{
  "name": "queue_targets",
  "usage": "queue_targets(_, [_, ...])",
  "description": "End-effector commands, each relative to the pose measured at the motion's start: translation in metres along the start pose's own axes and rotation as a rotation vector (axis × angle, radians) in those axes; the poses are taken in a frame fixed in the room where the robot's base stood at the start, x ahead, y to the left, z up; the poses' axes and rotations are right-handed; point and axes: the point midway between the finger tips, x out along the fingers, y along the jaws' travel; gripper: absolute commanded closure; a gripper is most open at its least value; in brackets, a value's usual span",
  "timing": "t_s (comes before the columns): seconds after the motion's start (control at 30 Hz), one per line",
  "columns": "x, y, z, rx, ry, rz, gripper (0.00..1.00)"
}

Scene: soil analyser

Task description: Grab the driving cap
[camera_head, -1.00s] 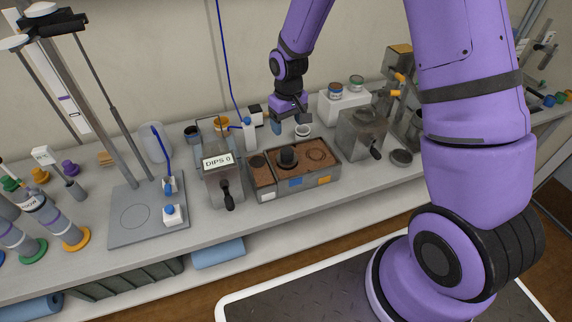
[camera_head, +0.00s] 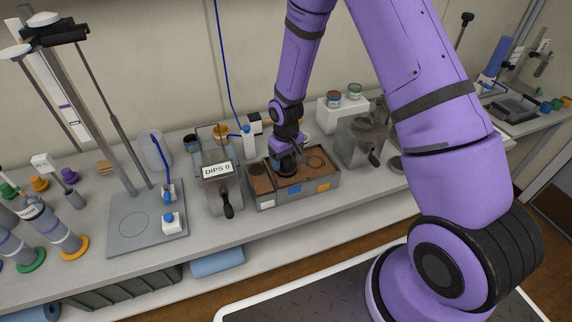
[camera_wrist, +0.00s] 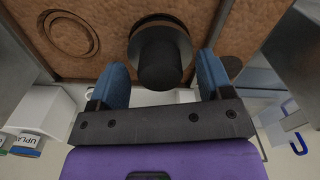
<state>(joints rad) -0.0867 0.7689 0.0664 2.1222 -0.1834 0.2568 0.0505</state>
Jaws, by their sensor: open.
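The driving cap looks to be the dark round knob-like piece on the brown soil of the tray; it shows in the wrist view (camera_wrist: 160,58) as a black cylinder on a wider dark disc. In the head view the cap (camera_head: 286,167) is partly hidden by my gripper (camera_head: 284,152), which is just above and behind it. In the wrist view my gripper (camera_wrist: 163,88) is open, with one blue fingertip on each side of the cap's near end. Whether the fingers touch it I cannot tell. The soil tray (camera_head: 292,196) is a metal box with a divider.
A box labelled "DIPS 0" (camera_head: 217,172) with a black handle stands left of the tray. A clear-grey box (camera_head: 360,143) with a black handle stands to its right. A white block with jars (camera_head: 343,115) is behind. A ring mark (camera_wrist: 70,36) lies in the soil.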

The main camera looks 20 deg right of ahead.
Motion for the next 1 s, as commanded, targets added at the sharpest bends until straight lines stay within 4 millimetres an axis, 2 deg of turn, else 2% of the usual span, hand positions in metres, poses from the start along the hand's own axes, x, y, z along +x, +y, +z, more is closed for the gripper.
queue_targets(0.1, [0.0077, -0.0002, -0.0003, 0.0, 0.001, 0.0, 0.27])
queue_targets(0.33, [0.0085, -0.0001, -0.0005, 0.0, 0.002, 0.0, 0.27])
queue_targets(0.37, [0.0085, -0.0001, -0.0004, 0.0, 0.002, 0.0, 0.29])
queue_targets(0.6, [0.0084, -0.0001, -0.0004, 0.0, 0.001, 0.0, 0.84])
queue_targets(0.67, [0.0082, -0.0001, -0.0005, 0.0, 0.002, 0.0, 0.95])
queue_targets(1.0, [0.0048, -0.0001, -0.0007, 0.001, 0.003, 0.0, 0.95])
